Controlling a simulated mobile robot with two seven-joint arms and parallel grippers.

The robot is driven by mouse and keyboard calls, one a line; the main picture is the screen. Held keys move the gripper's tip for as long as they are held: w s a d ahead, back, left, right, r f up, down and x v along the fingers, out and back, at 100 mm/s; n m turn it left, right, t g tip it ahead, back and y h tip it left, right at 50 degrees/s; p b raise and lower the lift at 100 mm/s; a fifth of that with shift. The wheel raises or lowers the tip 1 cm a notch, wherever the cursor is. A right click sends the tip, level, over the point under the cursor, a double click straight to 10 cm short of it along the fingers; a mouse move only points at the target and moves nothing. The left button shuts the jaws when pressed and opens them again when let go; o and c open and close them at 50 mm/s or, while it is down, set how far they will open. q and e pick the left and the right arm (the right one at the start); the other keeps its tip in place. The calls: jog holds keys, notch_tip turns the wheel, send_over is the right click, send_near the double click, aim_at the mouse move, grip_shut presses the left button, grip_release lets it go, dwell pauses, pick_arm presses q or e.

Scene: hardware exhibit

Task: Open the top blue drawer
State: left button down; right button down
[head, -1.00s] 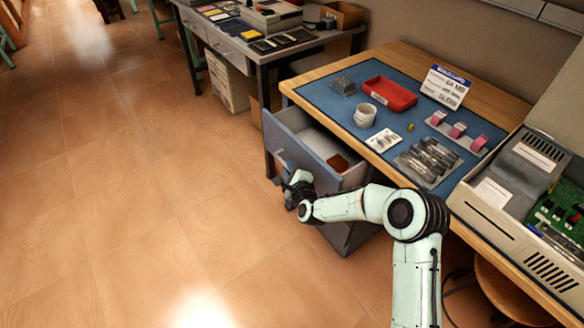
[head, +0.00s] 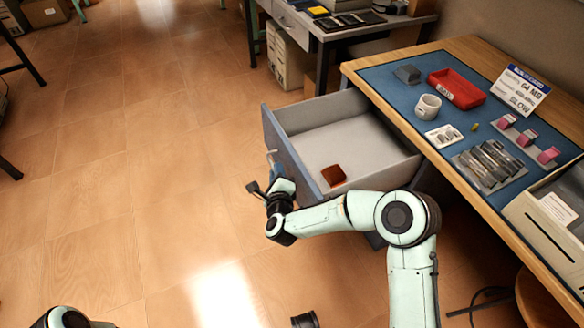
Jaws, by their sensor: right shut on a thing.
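The top blue drawer (head: 288,155) is pulled well out from under the wooden workbench. Its blue-grey front faces left, and its pale interior is open to view. My right gripper (head: 270,176) is at the outer side of the drawer front, shut on the drawer handle (head: 272,160). The handle is mostly hidden by the gripper. A small red-brown block (head: 334,175) lies inside the drawer near the front.
A second table (head: 330,32) with boxes below stands behind.

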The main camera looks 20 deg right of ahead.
pick_arm(q)
jog(key=shift+s+f, duration=0.15)
jog(key=shift+s, duration=0.05)
pick_arm(e)
jog(key=shift+a, duration=0.8)
jog(key=c, duration=1.4)
grip_release()
jog(key=shift+c, duration=0.2)
